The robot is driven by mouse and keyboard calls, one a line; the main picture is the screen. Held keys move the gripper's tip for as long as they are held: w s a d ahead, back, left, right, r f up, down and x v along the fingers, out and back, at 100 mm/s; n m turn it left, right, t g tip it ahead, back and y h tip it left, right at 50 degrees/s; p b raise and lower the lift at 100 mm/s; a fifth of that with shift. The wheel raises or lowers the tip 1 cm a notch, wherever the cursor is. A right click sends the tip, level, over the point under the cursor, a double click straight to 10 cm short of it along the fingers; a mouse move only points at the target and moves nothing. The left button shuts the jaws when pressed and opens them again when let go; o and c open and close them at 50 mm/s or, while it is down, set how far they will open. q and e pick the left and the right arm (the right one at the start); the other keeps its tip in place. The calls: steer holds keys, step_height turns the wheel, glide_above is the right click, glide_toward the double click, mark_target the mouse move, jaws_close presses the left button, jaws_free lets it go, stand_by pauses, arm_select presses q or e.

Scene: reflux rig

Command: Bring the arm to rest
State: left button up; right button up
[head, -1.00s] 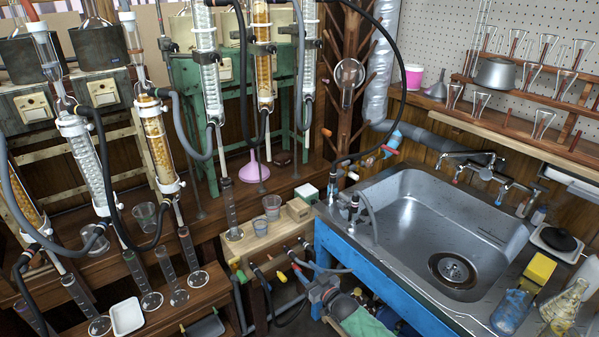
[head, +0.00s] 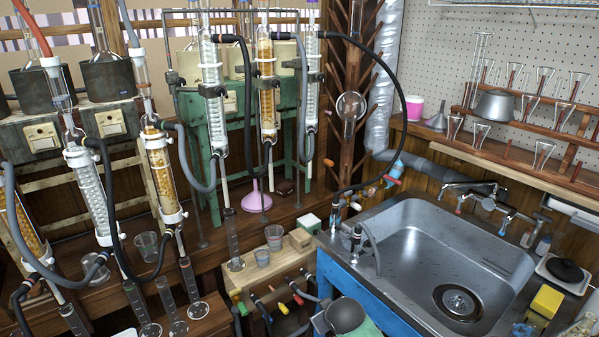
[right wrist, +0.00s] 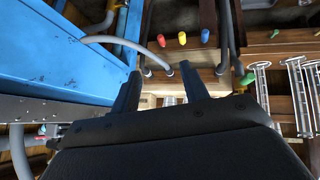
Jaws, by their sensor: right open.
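My right gripper (right wrist: 160,72) shows in the right wrist view with its two dark fingers apart and nothing between them. It is beside the blue side of the sink cabinet (right wrist: 75,45), and I cannot tell if it touches anything. A red knob (right wrist: 161,41) and a yellow knob (right wrist: 182,38) lie beyond the fingertips in that view. My left gripper is in no current view.
A steel sink (head: 420,240) fills the right in the head view. Condensers (head: 90,195) with looping hoses stand at the left and centre. Graduated cylinders (head: 190,280) stand on the wooden bench. Glass cylinders (right wrist: 300,95) also show at right in the wrist view.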

steer(key=s+d+r+m+g+p, duration=0.1)
steer(key=s+d+r+m+p, duration=0.15)
steer(key=s, duration=0.85)
steer(key=s+d+r+m+g+p, duration=0.1)
steer(key=s+d+r, duration=0.3)
steer(key=s, duration=0.7)
arm_select(q)
steer(key=w+a+p+v, duration=0.1)
steer(key=p+v, duration=0.1)
steer(key=v, duration=0.9)
steer(key=shift+w+r+y, duration=0.3)
steer(key=shift+w+r, duration=0.1)
steer(key=shift+w, duration=0.2)
arm_select(e)
steer(key=s+f+m+g, duration=0.1)
steer(key=s+f+g, duration=0.2)
steer(key=s, duration=1.2)
step_height(320, 180, down, 3)
steer(key=shift+s+r+h, duration=0.2)
steer(key=shift+s+h, duration=0.1)
steer(key=shift+s, duration=0.05)
arm_select(q)
steer(key=shift+n, duration=0.3)
arm_select(e)
steer(key=shift+d, duration=0.1)
